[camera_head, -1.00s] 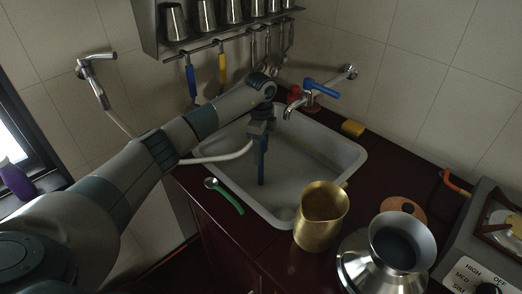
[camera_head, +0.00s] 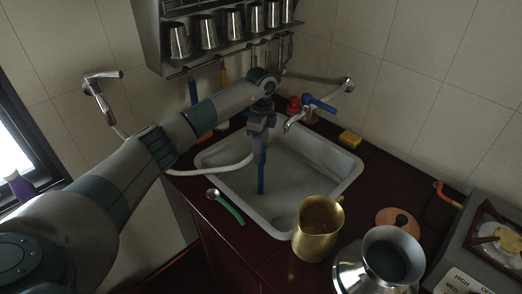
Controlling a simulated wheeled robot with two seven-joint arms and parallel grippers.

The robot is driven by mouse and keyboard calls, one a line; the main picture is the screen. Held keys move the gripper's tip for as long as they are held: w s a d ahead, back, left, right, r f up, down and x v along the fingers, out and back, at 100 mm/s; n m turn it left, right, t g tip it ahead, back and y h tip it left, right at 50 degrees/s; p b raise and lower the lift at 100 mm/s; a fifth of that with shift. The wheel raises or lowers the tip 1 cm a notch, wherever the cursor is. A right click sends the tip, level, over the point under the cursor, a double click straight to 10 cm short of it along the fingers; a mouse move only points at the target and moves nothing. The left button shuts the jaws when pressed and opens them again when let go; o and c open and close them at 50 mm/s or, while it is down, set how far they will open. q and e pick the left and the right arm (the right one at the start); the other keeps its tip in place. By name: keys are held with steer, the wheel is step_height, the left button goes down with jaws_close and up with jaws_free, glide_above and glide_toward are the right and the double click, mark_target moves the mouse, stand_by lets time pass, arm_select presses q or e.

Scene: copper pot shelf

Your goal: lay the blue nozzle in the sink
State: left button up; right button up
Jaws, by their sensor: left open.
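The blue nozzle (camera_head: 261,177) is upright inside the sink (camera_head: 348,178), at the end of a white hose that comes from the left wall. Its lower end is close to or on the sink floor; I cannot tell if it touches. My left gripper (camera_head: 260,144) points down over the sink at the nozzle's upper part. It is open, with the fingers around or just above the nozzle's top; the dark overlap hides which. My right gripper is not in view.
A metal tap (camera_head: 296,120) with a blue handle stands behind the sink. A yellow sponge (camera_head: 350,138) lies at the back right. A brass pitcher (camera_head: 318,230) and steel pot (camera_head: 385,262) stand in front. A green-handled spoon (camera_head: 228,207) lies left. Utensils hang above.

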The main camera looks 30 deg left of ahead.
arm_select(q)
step_height(320, 180, up, 6)
steer(key=p, duration=0.3)
steer(key=shift+f, duration=0.1)
